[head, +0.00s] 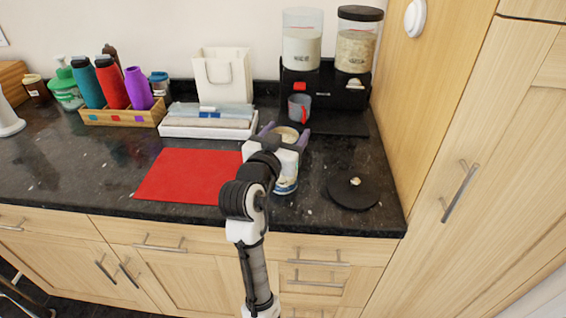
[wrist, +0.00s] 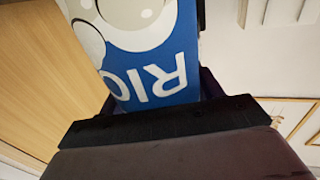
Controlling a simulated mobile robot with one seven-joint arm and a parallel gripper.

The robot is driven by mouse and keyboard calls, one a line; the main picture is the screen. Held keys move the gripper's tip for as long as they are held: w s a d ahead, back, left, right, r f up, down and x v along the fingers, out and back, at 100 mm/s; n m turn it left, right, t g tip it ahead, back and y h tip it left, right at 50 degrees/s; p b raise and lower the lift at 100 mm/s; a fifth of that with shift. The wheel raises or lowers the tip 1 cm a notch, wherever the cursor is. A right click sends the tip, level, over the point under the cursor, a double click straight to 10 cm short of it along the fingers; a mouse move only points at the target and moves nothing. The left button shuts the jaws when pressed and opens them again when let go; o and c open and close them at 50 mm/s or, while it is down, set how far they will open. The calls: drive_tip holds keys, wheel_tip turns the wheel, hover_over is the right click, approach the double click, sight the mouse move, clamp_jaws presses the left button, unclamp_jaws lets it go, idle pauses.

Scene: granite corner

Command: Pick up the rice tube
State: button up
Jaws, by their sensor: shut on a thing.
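The rice tube (head: 286,184) is a pale can with a blue band, upright or nearly so near the front of the dark counter. In the wrist view the rice tube (wrist: 165,62) fills the upper middle, with part of white lettering on blue and pale round shapes. My gripper (head: 285,134) is shut on it, one finger on each side near its top. My wrist hides much of its middle. I cannot tell whether its base touches the counter.
A red mat (head: 180,176) lies left of the tube, and a round black disc (head: 353,190) with a pale knob lies right. Behind stand a white tray (head: 205,130), a grey cup (head: 299,107) and a two-canister dispenser (head: 325,88). A wooden cabinet (head: 420,75) bounds the right.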

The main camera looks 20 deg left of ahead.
drive_tip(key=shift+r, duration=0.1)
drive_tip(key=shift+c, duration=0.3)
wheel_tip(320, 180, up, 20)
drive_tip(key=b, duration=0.1)
idle(0.4)
drive_tip(key=shift+s, duration=0.1)
idle(0.5)
